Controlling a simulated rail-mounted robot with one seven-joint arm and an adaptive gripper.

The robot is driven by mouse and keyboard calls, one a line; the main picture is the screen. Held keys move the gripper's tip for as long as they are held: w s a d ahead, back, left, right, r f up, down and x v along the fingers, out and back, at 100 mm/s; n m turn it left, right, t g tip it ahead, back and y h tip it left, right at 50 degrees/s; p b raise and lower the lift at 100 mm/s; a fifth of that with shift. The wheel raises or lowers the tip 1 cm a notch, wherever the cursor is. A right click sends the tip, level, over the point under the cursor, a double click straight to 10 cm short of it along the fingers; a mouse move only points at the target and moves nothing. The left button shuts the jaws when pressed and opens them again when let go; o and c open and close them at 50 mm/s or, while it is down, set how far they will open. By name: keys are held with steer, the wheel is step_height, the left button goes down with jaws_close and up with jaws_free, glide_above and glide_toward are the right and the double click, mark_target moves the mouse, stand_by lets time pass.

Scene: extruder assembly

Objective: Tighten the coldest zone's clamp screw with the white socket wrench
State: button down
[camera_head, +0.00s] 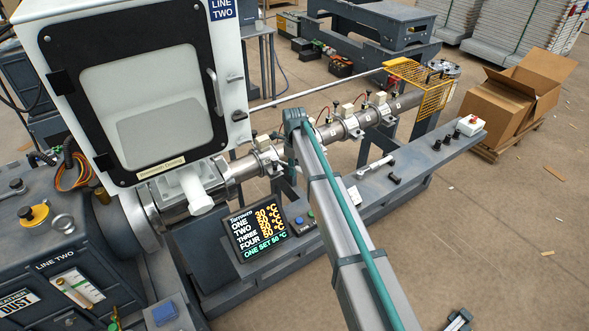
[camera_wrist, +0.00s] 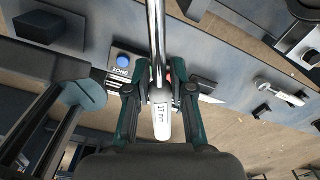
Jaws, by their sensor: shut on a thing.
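My gripper (camera_wrist: 161,88) is shut on the white socket wrench (camera_wrist: 163,122), which has a long chrome shaft and a white end marked "17 mm". The shaft runs up out of the wrist view; its socket end is not visible. In the head view my arm hides the gripper and wrench. The extruder barrel (camera_head: 407,101) carries several clamps, including a left one (camera_head: 262,160) and right ones (camera_head: 352,127) and (camera_head: 379,108). Their screws are too small to judge. The temperature display (camera_head: 262,227) lists zones one to four; ONE seems to read 30 °C, the others about 50 °C.
Another tool with a white body (camera_wrist: 283,93) lies on the grey bench, also in the head view (camera_head: 376,166). A blue button (camera_wrist: 122,61) sits beside the display. A yellow mesh guard (camera_head: 434,95) covers the barrel's far end. The hopper cabinet (camera_head: 140,90) stands left.

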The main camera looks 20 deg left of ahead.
steer(key=shift+r, duration=0.25)
steer(key=shift+r+p, duration=1.15)
steer(key=shift+r, duration=1.3)
steer(key=shift+f, duration=0.1)
